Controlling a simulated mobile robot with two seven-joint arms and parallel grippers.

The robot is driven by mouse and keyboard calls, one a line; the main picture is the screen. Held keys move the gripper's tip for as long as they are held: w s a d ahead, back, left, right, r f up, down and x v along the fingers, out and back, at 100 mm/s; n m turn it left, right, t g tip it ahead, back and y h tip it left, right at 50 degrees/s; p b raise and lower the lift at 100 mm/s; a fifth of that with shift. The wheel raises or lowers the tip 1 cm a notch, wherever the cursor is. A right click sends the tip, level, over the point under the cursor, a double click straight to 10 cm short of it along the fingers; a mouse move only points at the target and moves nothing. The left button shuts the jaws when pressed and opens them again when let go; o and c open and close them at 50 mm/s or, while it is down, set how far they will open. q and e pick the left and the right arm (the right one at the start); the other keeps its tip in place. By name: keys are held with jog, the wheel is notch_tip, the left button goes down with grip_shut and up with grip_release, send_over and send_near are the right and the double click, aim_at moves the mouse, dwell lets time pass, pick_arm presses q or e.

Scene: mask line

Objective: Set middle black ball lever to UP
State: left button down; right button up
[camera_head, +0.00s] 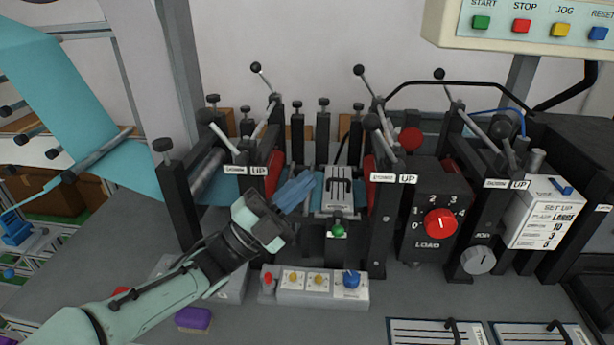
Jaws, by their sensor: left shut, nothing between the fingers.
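Several black ball levers stand along the machine. My right gripper is not in view.
Similar levers stand at the left (256,68) and right (439,74) stations. Dark uprights and red parts crowd the space between. A load box with a red knob (440,223) stands right. A button box (318,286) and purple block (193,319) are in front.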

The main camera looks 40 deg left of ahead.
aim_at(365, 125)
pick_arm(q)
jog(key=p+x, duration=0.2)
jog(key=x, duration=0.9)
jog(key=shift+p, duration=0.35)
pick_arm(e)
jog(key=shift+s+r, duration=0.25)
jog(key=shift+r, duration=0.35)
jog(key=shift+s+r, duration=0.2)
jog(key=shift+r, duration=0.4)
pick_arm(q)
jog(key=shift+r, duration=0.15)
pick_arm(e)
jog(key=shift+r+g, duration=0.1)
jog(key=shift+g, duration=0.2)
pick_arm(q)
jog(key=shift+w+d+r+m+g+p, duration=0.2)
jog(key=shift+r+m+g+p, duration=0.4)
jog(key=shift+p, duration=0.3)
jog(key=w+d+r+m+g+p, duration=0.3)
jog(key=w+d+p, duration=0.3)
jog(key=d, duration=0.4)
jog(key=shift+g, duration=0.7)
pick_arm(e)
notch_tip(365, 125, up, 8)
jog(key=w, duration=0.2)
pick_arm(q)
jog(key=shift+w+d, duration=0.1)
jog(key=shift+d, duration=0.05)
jog(key=shift+r, duration=0.15)
